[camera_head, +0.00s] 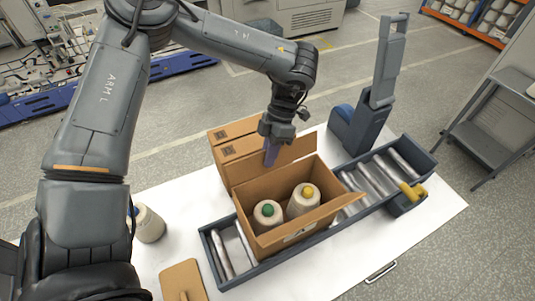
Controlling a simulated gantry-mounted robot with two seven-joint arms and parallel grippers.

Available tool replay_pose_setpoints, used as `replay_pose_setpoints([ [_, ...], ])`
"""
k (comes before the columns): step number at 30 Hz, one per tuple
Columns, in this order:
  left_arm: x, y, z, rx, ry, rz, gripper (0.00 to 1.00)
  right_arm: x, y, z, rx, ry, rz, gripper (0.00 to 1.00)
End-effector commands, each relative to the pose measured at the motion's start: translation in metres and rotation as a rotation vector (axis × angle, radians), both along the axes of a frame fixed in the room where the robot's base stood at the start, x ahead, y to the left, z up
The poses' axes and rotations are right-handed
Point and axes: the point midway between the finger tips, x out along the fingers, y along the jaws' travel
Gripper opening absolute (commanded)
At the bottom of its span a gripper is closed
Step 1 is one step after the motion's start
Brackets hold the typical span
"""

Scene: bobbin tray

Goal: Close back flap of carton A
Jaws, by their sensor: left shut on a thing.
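Carton A (290,239), an open brown box, stands on the roller conveyor (225,266). Inside are two white bobbins, one with a green top (267,211) and one with a yellow top (302,203). The back flap (290,171) stands raised along the far side. A right-hand flap (338,209) sticks outward. My left gripper (271,160) reaches down from above to the back flap. It is shut on the flap's upper edge; the fingers hide part of it. My right gripper is not in view.
More brown cardboard (234,132) stands behind the carton. A grey post device (385,75) rises at the conveyor's far side. A yellow-handled item (412,191) is at right.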

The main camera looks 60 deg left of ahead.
Motion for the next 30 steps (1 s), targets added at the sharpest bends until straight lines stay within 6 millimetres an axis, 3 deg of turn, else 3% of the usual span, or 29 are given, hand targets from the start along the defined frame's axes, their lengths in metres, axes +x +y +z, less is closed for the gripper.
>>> replay_pose_setpoints([
  [13, -0.001, -0.014, 0.001, 0.270, -0.027, -0.002, 0.00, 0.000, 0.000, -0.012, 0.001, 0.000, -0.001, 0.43],
  [30, -0.002, -0.017, 0.001, 0.321, -0.030, 0.000, 0.00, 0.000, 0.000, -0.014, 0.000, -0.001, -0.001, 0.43],
])
